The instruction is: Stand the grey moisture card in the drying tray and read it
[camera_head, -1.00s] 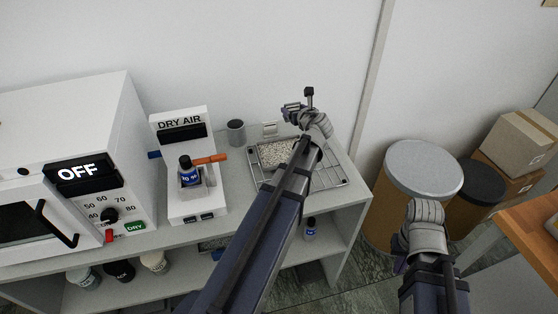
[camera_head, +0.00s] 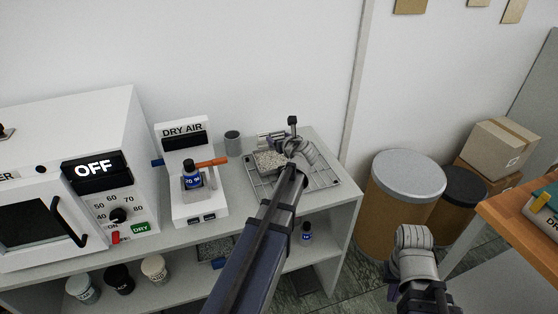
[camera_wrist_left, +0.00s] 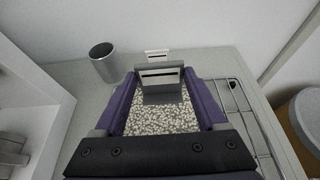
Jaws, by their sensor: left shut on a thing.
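The grey moisture card (camera_wrist_left: 162,84) is upright between the purple fingers of my left gripper (camera_wrist_left: 161,78); a dark line crosses its pale upper face. It is over the far part of the pellet-filled drying tray (camera_wrist_left: 160,121). I cannot tell whether its lower edge touches the pellets. In the head view my left gripper (camera_head: 271,138) is above the back of the tray (camera_head: 270,161) and its wrist partly covers it. The card is too small to make out there. My right gripper (camera_head: 413,242) is low at the right, its fingers not clearly seen.
A small white card-like piece (camera_wrist_left: 157,55) stands behind the tray. A grey cup (camera_head: 233,141) is left of it, and a wire rack (camera_head: 322,181) lies under and right. A drum (camera_head: 405,205) stands right of the bench.

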